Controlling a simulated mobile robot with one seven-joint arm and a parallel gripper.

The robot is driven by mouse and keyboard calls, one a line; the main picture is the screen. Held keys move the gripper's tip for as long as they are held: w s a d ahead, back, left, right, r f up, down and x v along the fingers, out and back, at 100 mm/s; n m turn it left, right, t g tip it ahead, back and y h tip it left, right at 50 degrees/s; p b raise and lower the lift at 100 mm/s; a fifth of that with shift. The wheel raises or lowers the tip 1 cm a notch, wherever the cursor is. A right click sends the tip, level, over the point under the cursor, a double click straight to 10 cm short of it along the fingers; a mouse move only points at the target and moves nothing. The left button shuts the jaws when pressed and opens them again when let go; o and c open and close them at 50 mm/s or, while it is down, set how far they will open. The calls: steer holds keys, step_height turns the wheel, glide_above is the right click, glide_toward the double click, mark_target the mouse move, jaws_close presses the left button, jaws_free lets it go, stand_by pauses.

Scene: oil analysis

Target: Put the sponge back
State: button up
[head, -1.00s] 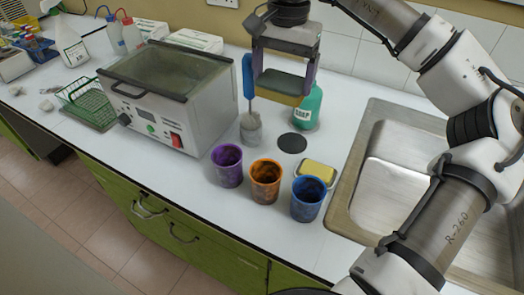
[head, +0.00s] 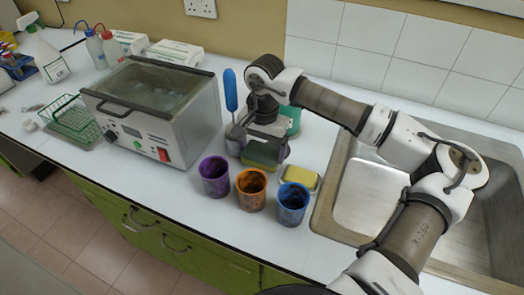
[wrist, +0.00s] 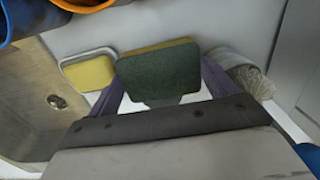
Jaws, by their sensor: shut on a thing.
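My gripper (head: 263,158) is shut on a sponge with a dark green scouring face and a yellow side. The sponge (head: 260,153) is held low over the white counter, behind the cups; I cannot tell whether it touches the counter. It also shows in the wrist view (wrist: 160,74), between the purple fingers (wrist: 165,85). A yellow block (head: 299,174) lies in a pale-rimmed dish just right of my gripper; it also shows in the wrist view (wrist: 90,73), left of the sponge.
Purple (head: 215,177), orange (head: 251,190) and blue (head: 292,204) cups stand in front. A blue-handled brush (head: 231,92) is close on the left, a green bottle (head: 293,118) behind. The sink (head: 375,195) is right, the metal bath (head: 155,110) left.

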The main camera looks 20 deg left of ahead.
mark_target(263, 151)
steer(key=shift+f, duration=1.15)
steer(key=shift+f, duration=0.1)
steer(key=o, duration=0.7)
steer(key=shift+r+p, duration=0.25)
steer(key=shift+p, duration=0.05)
steer(key=shift+w+r+b, duration=0.1)
steer(key=shift+r+b, duration=0.2)
steer(key=shift+b, duration=0.15)
step_height(263, 151, up, 11)
steer(key=b, duration=0.3)
steer(key=shift+w+d+r, duration=0.1)
steer(key=shift+w, duration=0.05)
